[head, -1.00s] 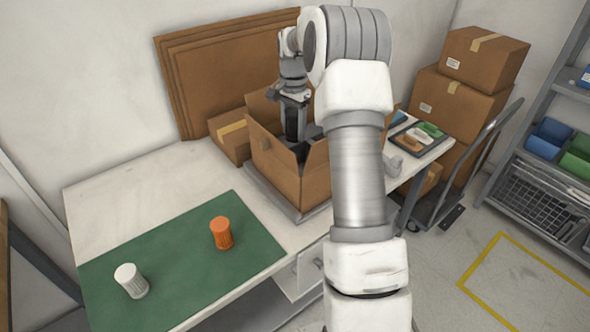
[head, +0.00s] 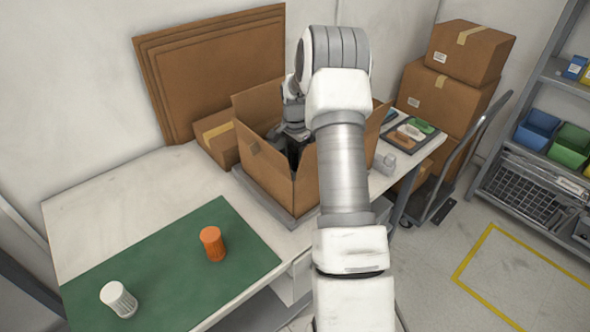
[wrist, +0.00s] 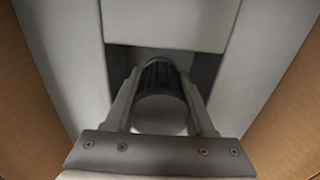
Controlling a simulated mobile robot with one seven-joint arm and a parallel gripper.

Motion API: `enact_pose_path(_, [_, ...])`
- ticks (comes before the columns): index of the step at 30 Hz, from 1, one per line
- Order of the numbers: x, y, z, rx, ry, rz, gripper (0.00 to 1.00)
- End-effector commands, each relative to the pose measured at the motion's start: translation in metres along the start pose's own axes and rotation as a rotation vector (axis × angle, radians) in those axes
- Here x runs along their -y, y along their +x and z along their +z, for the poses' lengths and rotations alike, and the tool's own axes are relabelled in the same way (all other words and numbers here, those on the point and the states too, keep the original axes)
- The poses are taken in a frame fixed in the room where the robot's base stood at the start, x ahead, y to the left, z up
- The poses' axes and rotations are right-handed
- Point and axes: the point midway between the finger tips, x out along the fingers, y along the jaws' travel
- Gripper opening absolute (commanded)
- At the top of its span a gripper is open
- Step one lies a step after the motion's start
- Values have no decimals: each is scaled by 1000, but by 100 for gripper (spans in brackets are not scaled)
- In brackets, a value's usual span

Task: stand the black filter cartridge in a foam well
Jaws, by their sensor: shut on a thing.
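My gripper (head: 293,132) is down inside the open cardboard box (head: 268,172) on the bench. In the wrist view its two fingers (wrist: 160,95) are shut on the black filter cartridge (wrist: 160,75), a dark ribbed cylinder with a pale grey round end facing the camera. Grey foam (wrist: 170,22) lies around it, with a dark rectangular well (wrist: 120,60) at the cartridge. The cartridge's far end is hidden, so I cannot tell how deep it sits or whether it touches the bottom.
The box's walls and raised flaps surround my gripper. A tray of coloured pieces (head: 392,140) lies right of the box. Flat cardboard (head: 215,65) leans behind.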

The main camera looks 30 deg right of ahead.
Motion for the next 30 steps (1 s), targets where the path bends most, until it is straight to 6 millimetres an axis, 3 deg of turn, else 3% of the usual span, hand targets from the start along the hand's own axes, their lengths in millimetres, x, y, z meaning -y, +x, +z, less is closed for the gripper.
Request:
enact_pose_path(6, [-1,31,1,2,-1,3,0])
enact_pose_path(17, [0,36,0,0,-2,1,0])
enact_pose_path(18, [0,36,0,0,-2,1,57])
enact_pose_path(23, [0,35,0,1,-2,1,85])
enact_pose_path(30, [0,35,0,1,-1,2,85])
